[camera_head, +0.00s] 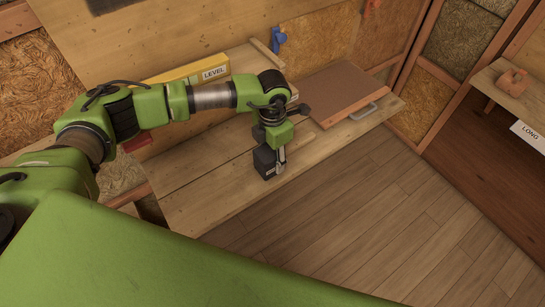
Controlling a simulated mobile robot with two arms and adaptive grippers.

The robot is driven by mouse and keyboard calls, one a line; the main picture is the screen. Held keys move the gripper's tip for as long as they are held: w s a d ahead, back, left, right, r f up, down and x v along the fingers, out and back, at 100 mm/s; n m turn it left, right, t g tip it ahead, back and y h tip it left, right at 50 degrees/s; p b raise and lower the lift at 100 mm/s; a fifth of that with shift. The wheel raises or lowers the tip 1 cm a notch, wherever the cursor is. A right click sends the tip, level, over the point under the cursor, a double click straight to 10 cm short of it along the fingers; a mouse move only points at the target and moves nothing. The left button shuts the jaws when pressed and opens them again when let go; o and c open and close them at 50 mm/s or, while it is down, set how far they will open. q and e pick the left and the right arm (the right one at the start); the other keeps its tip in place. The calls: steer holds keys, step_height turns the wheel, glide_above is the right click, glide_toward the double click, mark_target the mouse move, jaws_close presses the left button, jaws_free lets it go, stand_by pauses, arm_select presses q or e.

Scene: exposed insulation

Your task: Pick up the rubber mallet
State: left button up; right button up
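A black block that looks like the rubber mallet's head (264,161) is on the wooden workbench (215,195), near its front edge. A pale wooden strip, probably its handle, shows to the right behind my gripper. My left gripper (280,166) points down right beside the black block, at the handle side. Its fingers look close together, but the arm and wrist hide what is between them, so I cannot tell whether they grip the handle. My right gripper is not in view.
A yellow level (185,76) labelled LEVEL lies at the back of the bench. A brown-topped wooden case (335,88) with a metal handle is at the right end. A blue object (278,40) is on the wall. A shelf (490,85) stands far right. The floor in front is clear.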

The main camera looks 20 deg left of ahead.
arm_select(q)
steer(key=shift+w+r, duration=0.1)
steer(key=shift+r+b, duration=0.35)
steer(key=shift+r, duration=0.25)
steer(key=s+d+r+b, duration=0.3)
steer(key=s+d+r, duration=0.5)
steer(key=s+r, duration=0.3)
steer(key=shift+d+r, duration=0.35)
steer(key=shift+d, duration=0.05)
steer(key=o, duration=0.5)
